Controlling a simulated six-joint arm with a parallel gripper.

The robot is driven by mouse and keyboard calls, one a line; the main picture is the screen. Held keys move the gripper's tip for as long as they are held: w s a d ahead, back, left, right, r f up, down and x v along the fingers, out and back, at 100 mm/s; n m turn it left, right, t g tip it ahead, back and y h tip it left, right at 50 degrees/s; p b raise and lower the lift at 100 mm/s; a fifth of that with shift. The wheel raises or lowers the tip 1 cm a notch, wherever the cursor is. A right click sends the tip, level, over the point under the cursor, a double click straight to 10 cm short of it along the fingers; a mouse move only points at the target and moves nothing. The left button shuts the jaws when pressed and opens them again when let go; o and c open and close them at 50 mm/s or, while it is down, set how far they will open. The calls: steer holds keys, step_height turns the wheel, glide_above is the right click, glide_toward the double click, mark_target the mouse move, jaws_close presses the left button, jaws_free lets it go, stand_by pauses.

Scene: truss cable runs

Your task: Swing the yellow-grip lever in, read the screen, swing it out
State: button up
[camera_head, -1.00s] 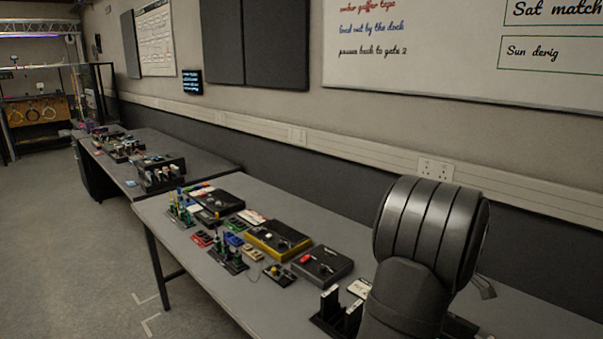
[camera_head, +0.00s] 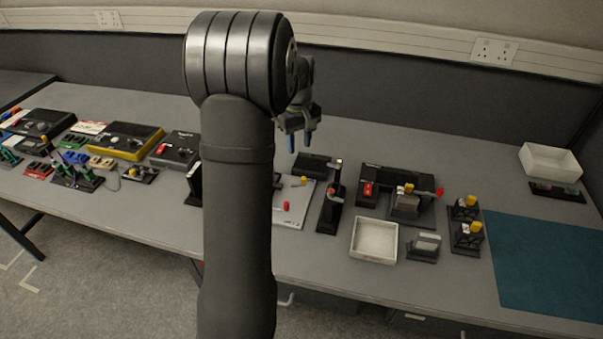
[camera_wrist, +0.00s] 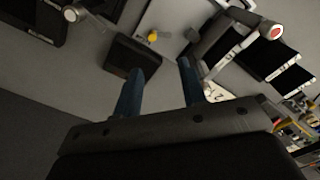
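My gripper (camera_head: 300,142) hangs above the table beside my arm, with its two blue fingers apart and nothing between them. The wrist view shows the same open fingers (camera_wrist: 161,88) pointing at the table. A yellow grip (camera_head: 303,181) sits at the upper part of a pale plate, just below a dark box (camera_head: 316,166); what looks like the same yellow grip (camera_wrist: 152,37) shows beyond the fingertips in the wrist view. The fingers are apart from it. A second yellow knob (camera_head: 408,188) is on a black unit to the right. No readable screen text shows in either view.
The pale plate also bears a red grip (camera_head: 286,206). A black upright holder (camera_head: 331,209) stands beside it. A white tray (camera_head: 374,240) lies further right, then two small yellow-knobbed units and a teal mat (camera_head: 545,268). Yellow-sided and black boxes lie left of my arm.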

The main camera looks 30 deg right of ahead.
mark_target(304, 178)
steer(key=f+m, duration=0.4)
steer(key=f, duration=0.1)
steer(key=d+f+m, duration=0.1)
steer(key=f+m, duration=0.3)
steer(key=d+f+m, duration=0.1)
steer(key=f+m, duration=0.3)
steer(key=f, duration=0.1)
steer(key=shift+w+f, duration=0.25)
steer(key=shift+f, duration=0.1)
jaws_close()
